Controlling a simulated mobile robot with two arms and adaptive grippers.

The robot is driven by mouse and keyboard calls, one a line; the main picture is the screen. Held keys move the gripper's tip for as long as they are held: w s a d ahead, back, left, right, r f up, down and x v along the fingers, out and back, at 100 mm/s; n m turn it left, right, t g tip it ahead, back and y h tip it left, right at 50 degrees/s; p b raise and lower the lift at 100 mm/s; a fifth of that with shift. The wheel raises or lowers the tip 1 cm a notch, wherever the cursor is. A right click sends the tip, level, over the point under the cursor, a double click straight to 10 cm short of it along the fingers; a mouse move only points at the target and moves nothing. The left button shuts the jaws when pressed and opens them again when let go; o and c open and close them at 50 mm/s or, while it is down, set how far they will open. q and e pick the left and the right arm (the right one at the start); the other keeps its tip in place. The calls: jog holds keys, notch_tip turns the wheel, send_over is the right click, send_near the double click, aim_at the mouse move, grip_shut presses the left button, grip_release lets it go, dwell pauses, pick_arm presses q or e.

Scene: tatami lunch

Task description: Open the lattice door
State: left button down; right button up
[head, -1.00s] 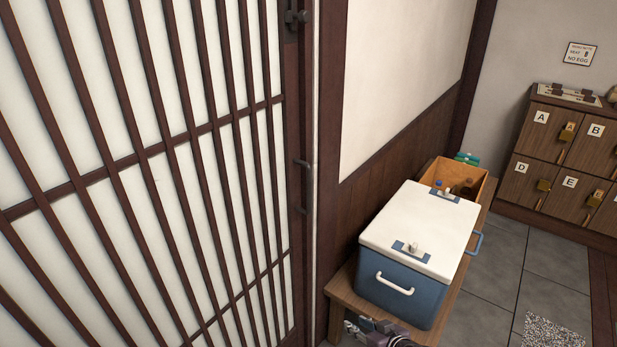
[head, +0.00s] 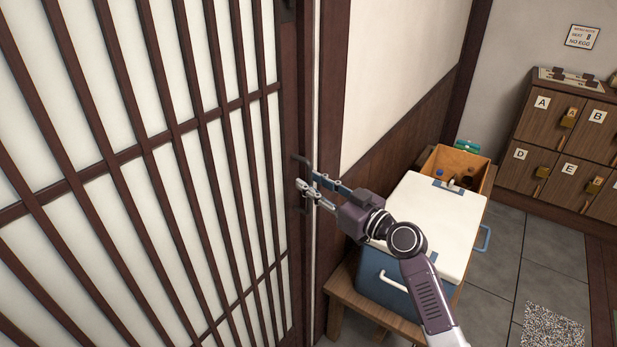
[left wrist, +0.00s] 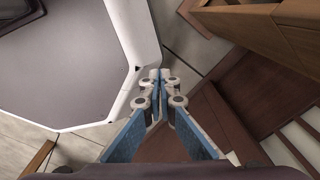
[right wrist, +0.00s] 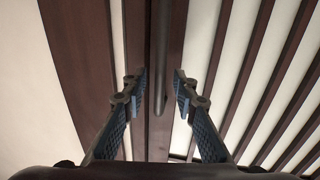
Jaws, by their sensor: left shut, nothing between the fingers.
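The lattice door (head: 142,160), dark wooden bars over white panels, fills the left of the head view. Its right edge stands by the dark post. A dark bar handle (head: 302,161) is on the door's right stile; the gripper partly hides it. My right gripper (head: 308,189) is at this handle, reaching in from the right. In the right wrist view the handle (right wrist: 158,55) runs upright between the open fingers of my right gripper (right wrist: 159,92), with gaps on both sides. My left gripper (left wrist: 160,78) is shut and empty, away from the door handle; it is outside the head view.
A blue cooler with a white lid (head: 432,222) stands on a wooden bench (head: 345,290) right of the door, under my right arm. An open box (head: 483,178) with bottles is behind it. Lockers (head: 565,145) stand at the back right. Tiled floor (head: 500,262) is free at the right.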

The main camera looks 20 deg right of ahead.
jog(key=shift+w+a, duration=0.2)
jog(key=shift+w, duration=0.3)
jog(key=shift+w+a, duration=0.1)
jog(key=c, duration=0.7)
pick_arm(q)
jog(key=shift+w+d+r, duration=0.15)
jog(key=shift+w+r, duration=0.1)
jog(key=shift+w, duration=0.5)
pick_arm(e)
grip_shut()
